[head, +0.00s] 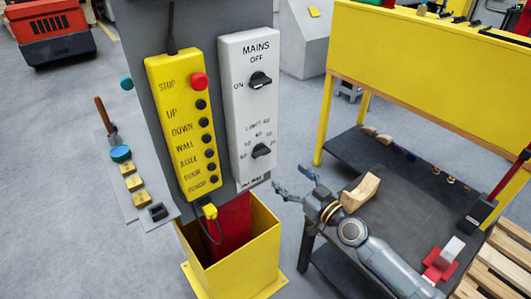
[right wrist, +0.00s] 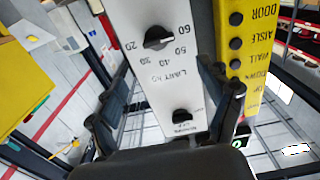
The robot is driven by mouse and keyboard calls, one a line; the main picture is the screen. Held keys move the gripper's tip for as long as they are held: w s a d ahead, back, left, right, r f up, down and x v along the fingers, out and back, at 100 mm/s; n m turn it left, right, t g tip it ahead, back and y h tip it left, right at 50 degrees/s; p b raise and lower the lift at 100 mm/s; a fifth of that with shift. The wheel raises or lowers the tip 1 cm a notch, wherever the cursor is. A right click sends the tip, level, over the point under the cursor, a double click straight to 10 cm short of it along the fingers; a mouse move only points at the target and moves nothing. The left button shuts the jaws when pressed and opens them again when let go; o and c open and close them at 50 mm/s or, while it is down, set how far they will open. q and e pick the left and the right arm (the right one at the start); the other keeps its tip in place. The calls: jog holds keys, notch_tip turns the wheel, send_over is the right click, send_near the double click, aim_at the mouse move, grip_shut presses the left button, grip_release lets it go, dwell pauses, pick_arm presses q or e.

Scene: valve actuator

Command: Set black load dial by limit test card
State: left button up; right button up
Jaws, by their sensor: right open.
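The black load dial (head: 261,150) is on the lower part of the white MAINS panel (head: 246,110), below the word LIMIT and a ring of numbers. In the right wrist view the same dial (right wrist: 158,38) appears upside down, with numbers from 20 to 60 around it. Its exact setting is too small to read. My right gripper (head: 293,181) is open and empty, just right of and below the panel's lower end. In the right wrist view its fingers (right wrist: 165,100) frame the panel, apart from the dial. I cannot pick out a limit test card. My left gripper is not in view.
The black mains switch (head: 260,80) is higher on the white panel. A yellow button box (head: 182,125) hangs to its left. A yellow bin (head: 235,255) stands below. A dark bench shelf (head: 400,190) is to the right, with a red and white item (head: 440,262) on it.

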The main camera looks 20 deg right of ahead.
aim_at(264, 154)
jog(key=x, duration=1.2)
jog(key=shift+f, duration=0.15)
jog(key=shift+c, duration=0.2)
jog(key=c, duration=1.1)
